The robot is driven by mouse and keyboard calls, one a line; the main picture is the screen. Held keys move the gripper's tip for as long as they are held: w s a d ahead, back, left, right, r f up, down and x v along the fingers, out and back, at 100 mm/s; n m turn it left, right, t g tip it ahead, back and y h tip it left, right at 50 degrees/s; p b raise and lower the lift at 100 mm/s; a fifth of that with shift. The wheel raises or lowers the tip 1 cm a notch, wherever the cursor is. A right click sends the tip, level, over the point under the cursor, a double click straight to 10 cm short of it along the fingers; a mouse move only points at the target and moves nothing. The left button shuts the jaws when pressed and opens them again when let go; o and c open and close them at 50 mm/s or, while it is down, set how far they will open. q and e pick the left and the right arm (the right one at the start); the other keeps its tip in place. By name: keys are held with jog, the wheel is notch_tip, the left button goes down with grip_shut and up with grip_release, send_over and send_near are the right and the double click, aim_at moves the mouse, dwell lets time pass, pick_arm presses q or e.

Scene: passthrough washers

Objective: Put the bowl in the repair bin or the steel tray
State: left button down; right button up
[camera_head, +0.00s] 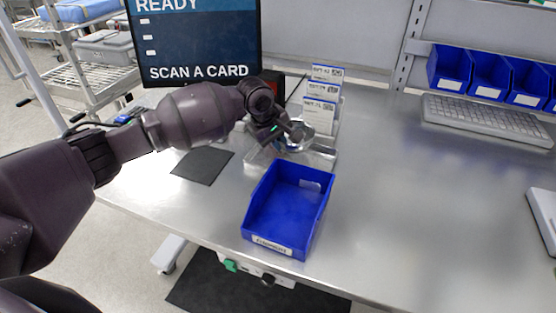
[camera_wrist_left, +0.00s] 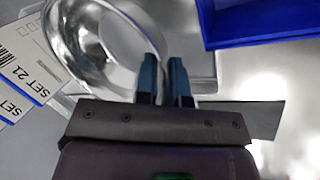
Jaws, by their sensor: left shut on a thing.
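A shiny steel bowl (camera_head: 298,139) is at the back middle of the bench, partly hidden by my left gripper (camera_head: 291,134). My left gripper is shut on the bowl's rim. The left wrist view shows the bowl (camera_wrist_left: 95,50) to the left of the fingertips (camera_wrist_left: 164,75), its open side visible. A shallow steel tray (camera_head: 322,160) lies below and around the bowl; I cannot tell if they touch. A blue open bin (camera_head: 258,226) with a front label too small to read stands nearer, just in front of the tray. The blue bin's edge also shows in the wrist view (camera_wrist_left: 250,25).
Upright cards (camera_head: 320,115) stand behind the bowl. A monitor (camera_head: 195,45) is at the back left. A dark mat (camera_head: 203,166) lies left of the bin. A keyboard (camera_head: 487,118) and several blue bins (camera_head: 490,75) are at the right. The bench right of the blue bin is clear.

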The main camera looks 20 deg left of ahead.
pick_arm(q)
notch_tip(320, 180, down, 6)
jog(key=shift+f+b, duration=0.1)
jog(key=shift+b, duration=0.2)
dwell(0.3)
jog(key=c, duration=1.5)
grip_release()
jog(key=shift+f, duration=0.1)
jog(key=shift+r, duration=0.2)
jog(key=p+v, duration=0.1)
jog(key=v, duration=1)
jog(key=shift+s+r, duration=0.2)
jog(key=shift+r, duration=0.15)
